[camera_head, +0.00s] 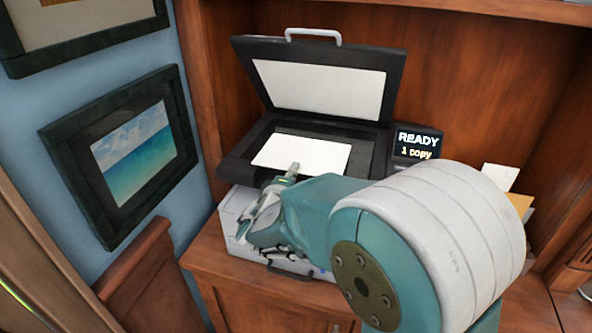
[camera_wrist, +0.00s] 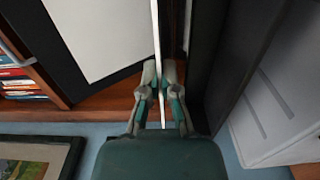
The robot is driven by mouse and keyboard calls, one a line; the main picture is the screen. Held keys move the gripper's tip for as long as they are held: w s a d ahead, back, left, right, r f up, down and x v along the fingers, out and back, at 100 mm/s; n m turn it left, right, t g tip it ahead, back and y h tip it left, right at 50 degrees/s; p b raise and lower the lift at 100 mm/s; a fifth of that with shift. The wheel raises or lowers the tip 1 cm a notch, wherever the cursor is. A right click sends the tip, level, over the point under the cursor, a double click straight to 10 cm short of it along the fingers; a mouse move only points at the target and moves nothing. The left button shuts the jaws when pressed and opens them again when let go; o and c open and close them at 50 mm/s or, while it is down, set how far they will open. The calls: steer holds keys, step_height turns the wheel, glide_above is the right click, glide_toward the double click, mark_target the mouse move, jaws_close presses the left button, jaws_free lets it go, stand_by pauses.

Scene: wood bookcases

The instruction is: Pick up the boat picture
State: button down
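A blank white sheet (camera_head: 310,153) lies over the glass of the open copier (camera_head: 360,153) in the head view. No boat shows on any visible face; the sheet's other side is hidden. My gripper (camera_head: 285,177) is at the sheet's near edge. In the wrist view my gripper (camera_wrist: 160,75) has its fingers close together on either side of a thin white sheet (camera_wrist: 156,35), seen edge-on. It appears shut on that sheet.
The copier lid (camera_head: 320,88) stands raised behind the sheet. A display (camera_head: 417,145) reads "READY 1 copy". A framed sea picture (camera_head: 135,155) hangs on the left wall. Wooden bookcase sides close in left and right. Papers (camera_head: 500,176) lie at the right.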

steer(key=s+a+r, duration=0.2)
steer(key=s, duration=0.3)
steer(key=s+a+r, duration=0.2)
steer(key=s, duration=0.4)
steer(key=shift+a+r, duration=0.2)
steer(key=shift+a, duration=0.05)
steer(key=shift+s+d+f, duration=0.1)
